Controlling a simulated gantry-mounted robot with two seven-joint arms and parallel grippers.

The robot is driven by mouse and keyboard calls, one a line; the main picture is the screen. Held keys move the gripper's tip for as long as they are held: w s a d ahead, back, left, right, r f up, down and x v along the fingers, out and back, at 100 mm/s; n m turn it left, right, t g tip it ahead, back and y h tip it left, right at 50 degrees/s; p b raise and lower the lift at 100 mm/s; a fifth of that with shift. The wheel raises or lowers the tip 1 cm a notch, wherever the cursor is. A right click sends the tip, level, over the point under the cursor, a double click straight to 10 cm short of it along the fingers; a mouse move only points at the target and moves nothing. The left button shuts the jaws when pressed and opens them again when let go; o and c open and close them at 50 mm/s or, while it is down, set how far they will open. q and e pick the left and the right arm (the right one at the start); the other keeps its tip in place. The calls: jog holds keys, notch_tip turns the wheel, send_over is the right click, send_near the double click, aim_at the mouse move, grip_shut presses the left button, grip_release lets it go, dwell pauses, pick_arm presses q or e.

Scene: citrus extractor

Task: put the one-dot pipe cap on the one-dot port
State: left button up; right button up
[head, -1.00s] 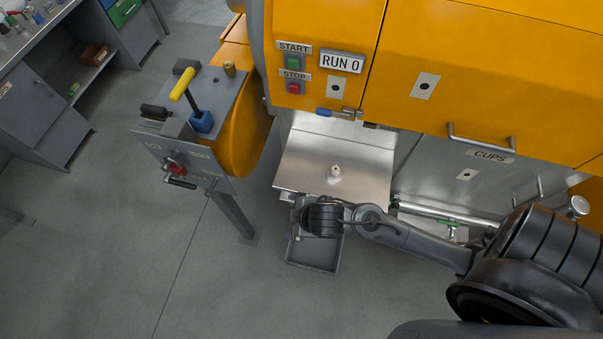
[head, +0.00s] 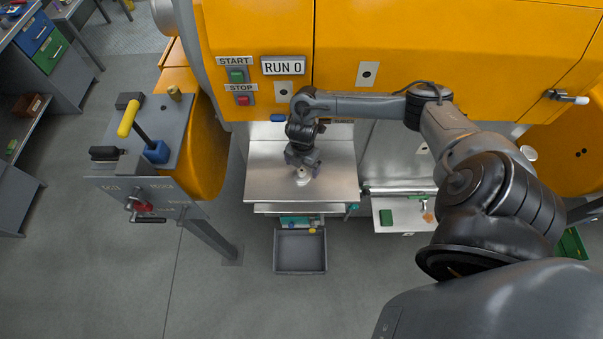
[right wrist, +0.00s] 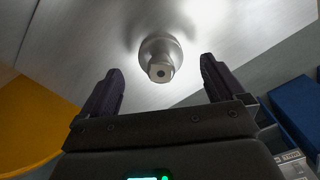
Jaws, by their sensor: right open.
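A small metal fitting (head: 303,181) stands on the bare metal shelf (head: 265,180) of the orange machine. In the right wrist view the fitting (right wrist: 160,57) has a round flange and a squared end with one dark dot. I cannot tell whether it is the pipe cap or the port. My right gripper (head: 304,168) is over the shelf at the fitting. In the right wrist view the right gripper (right wrist: 158,88) is open, and the fitting lies ahead, roughly centred between the fingers and apart from them. My left gripper is out of view.
One-dot plates (head: 367,74) mark the orange panel above. A grey tray (head: 300,252) lies below the shelf. A pull-out tray (head: 402,222) with a green item is to the right. A lever stand (head: 140,150) is on the left. Open floor lies in front.

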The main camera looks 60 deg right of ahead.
aim_at(302, 169)
jog(key=shift+a+f, duration=0.1)
jog(key=shift+f, duration=1.8)
jog(key=c, duration=1.2)
